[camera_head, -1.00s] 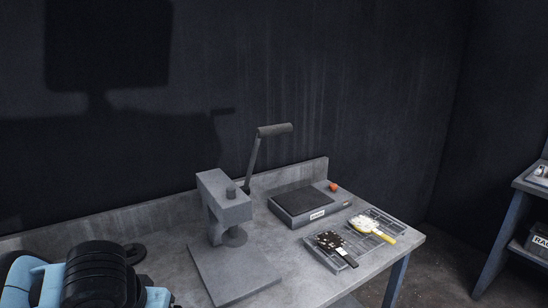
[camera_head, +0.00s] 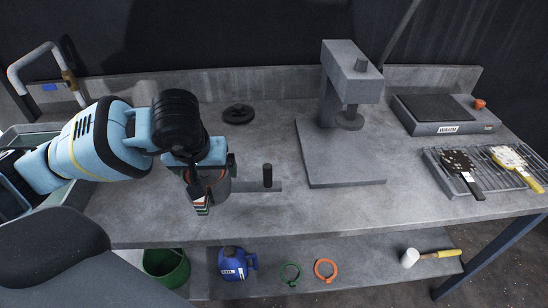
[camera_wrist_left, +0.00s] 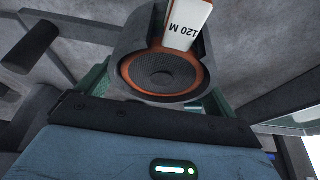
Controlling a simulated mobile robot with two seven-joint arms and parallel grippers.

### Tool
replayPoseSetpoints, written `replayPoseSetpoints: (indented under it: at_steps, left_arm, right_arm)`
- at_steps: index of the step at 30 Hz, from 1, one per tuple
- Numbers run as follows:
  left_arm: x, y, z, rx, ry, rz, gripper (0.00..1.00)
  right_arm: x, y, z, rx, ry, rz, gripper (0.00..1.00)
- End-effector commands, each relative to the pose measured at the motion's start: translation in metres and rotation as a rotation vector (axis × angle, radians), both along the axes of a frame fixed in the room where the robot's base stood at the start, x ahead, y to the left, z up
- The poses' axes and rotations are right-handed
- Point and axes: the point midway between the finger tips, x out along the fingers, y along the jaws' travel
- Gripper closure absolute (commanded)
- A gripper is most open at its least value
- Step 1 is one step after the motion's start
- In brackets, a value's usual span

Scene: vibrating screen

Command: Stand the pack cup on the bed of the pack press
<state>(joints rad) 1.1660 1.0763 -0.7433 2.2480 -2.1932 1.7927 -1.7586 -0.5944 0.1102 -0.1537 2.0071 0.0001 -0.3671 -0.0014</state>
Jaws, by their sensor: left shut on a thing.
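The pack press (camera_head: 352,68) stands on the workbench right of centre in the head view. Its flat grey bed (camera_head: 345,165) is bare, below the round ram. My left gripper (camera_head: 208,182) is shut on the pack cup, a dark grey cup with an orange ring, left of the press over the bench's front part. In the left wrist view the pack cup (camera_wrist_left: 120,40) shows a dark mesh disc inside its orange ring and a tab marked "120 M". Whether the cup touches the bench is not clear. My right gripper is out of view.
A black disc (camera_head: 238,114) lies behind. A warmer (camera_head: 440,112) and a rack with two brushes (camera_head: 468,188) are at right.

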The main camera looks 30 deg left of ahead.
Motion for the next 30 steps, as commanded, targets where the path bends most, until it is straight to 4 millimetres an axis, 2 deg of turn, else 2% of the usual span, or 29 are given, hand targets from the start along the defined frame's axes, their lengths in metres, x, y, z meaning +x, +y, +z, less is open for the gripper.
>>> replayPoseSetpoints:
  at_steps: [3,11,14,30]
  left_arm:
    - [0.001,0.012,-0.005,0.007,-0.008,0.046,0.40]
    - [0.005,0.018,-0.002,0.008,-0.015,0.060,0.40]
    - [0.015,0.026,-0.002,0.007,-0.015,0.062,0.40]
    - [0.094,0.088,-0.011,0.005,-0.016,0.059,0.40]
  right_arm:
    - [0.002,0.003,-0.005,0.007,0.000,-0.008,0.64]
    - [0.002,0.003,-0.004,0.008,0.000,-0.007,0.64]
    - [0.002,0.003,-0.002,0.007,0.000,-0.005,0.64]
    - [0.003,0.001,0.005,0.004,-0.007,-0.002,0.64]
